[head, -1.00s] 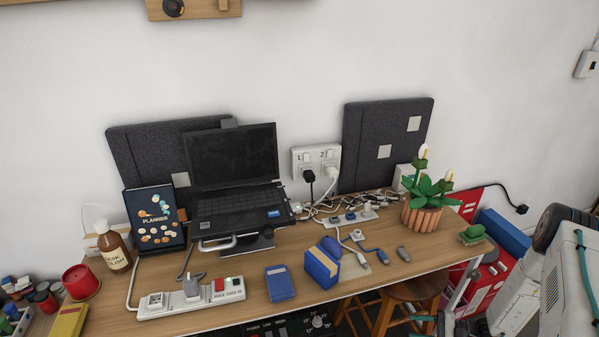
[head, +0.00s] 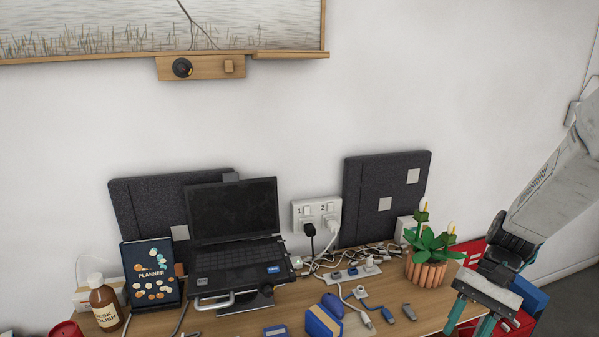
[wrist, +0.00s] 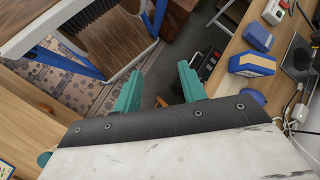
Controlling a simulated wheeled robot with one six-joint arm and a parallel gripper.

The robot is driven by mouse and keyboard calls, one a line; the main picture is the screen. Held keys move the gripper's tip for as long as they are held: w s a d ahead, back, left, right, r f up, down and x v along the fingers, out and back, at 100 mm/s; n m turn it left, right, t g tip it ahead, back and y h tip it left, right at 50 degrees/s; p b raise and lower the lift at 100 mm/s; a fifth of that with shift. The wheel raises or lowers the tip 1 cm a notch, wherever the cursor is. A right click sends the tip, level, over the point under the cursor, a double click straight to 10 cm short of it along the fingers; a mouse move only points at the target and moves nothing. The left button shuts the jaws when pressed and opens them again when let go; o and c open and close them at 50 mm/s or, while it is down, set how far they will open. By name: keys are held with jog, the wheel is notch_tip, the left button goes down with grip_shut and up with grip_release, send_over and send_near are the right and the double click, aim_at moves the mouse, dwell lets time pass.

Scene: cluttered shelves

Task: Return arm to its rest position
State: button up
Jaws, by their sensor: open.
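My gripper (head: 470,318) hangs at the lower right of the head view, beside the right end of the desk (head: 240,324). Its teal fingers point down and their tips run near the bottom edge of the picture. In the wrist view my gripper (wrist: 158,92) shows two teal fingers spread apart with nothing between them. Below them are dark floor and a patterned rug.
The desk holds a laptop (head: 236,240), a planner (head: 151,272), a brown bottle (head: 106,308), a blue box (head: 323,322), cables and a potted plant (head: 427,262) close to my arm. A blue-legged wooden piece (wrist: 55,30) stands at upper left in the wrist view.

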jog(key=s+a+r+n+t+h, duration=0.2)
jog(key=s+r+t+h, duration=0.1)
jog(key=s+r, duration=0.4)
jog(key=s+a+r+n+t+h, duration=0.3)
jog(key=s+r, duration=0.5)
jog(key=r, duration=0.2)
jog(key=shift+a, duration=0.2)
